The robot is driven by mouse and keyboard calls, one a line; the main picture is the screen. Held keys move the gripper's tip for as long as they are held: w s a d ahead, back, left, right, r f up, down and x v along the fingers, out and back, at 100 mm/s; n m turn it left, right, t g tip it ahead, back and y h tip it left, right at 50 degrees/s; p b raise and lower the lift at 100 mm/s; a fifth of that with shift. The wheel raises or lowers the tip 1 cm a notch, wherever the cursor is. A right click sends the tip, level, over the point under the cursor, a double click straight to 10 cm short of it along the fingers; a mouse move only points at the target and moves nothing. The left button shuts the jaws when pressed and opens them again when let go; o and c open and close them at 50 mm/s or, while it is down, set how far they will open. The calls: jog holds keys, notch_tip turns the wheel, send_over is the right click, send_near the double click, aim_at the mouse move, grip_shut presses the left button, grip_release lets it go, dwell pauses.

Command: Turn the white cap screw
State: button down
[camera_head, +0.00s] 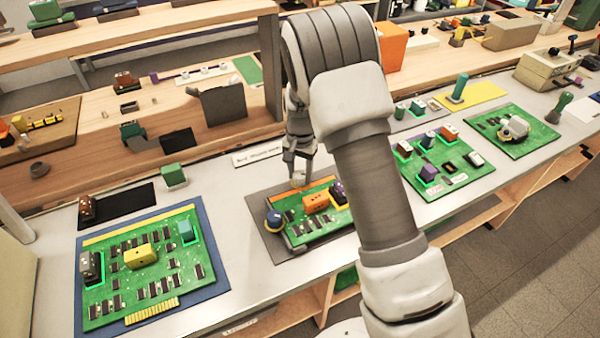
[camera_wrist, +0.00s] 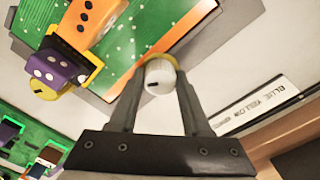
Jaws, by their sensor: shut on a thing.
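The white cap screw (camera_wrist: 160,78) is a small round cap with a dark slot and a yellowish rim beyond it. It sits at the edge of a green circuit board (camera_wrist: 150,28). In the wrist view my gripper (camera_wrist: 160,88) has one finger on each side of the cap and is shut on it. In the head view my gripper (camera_head: 298,172) points down at the back edge of the middle board (camera_head: 325,228); the cap (camera_head: 298,180) shows small at the fingertips. My arm hides the board's right end.
The board carries an orange block (camera_head: 315,201), a purple block (camera_wrist: 48,65), a yellow slotted cap (camera_wrist: 42,90) and a blue knob (camera_head: 273,221). A printed label strip (camera_head: 257,155) lies behind. Other boards stand left (camera_head: 205,262) and right (camera_head: 470,180).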

aim_at(300, 174)
jog(key=shift+w+r, duration=0.1)
jog(key=shift+r, duration=0.1)
jog(key=shift+c, duration=1.8)
grip_release()
jog(key=shift+f, duration=0.1)
notch_tip(300, 174, up, 18)
jog(key=p, duration=0.1)
jog(key=shift+f, duration=0.25)
jog(key=s+d+r+n+t+y, duration=0.1)
jog(key=s+d+r, duration=0.2)
jog(key=s+r, duration=0.3)
jog(key=s+d+r+n+t, duration=0.1)
jog(key=s+d+r, duration=0.3)
jog(key=s+r, duration=0.2)
jog(key=s+d+n+t+h, duration=0.1)
jog(key=s+d+n+t, duration=0.2)
jog(key=s, duration=1.4)
jog(key=shift+s+d+r+t, duration=0.3)
jog(key=shift+d, duration=0.2)
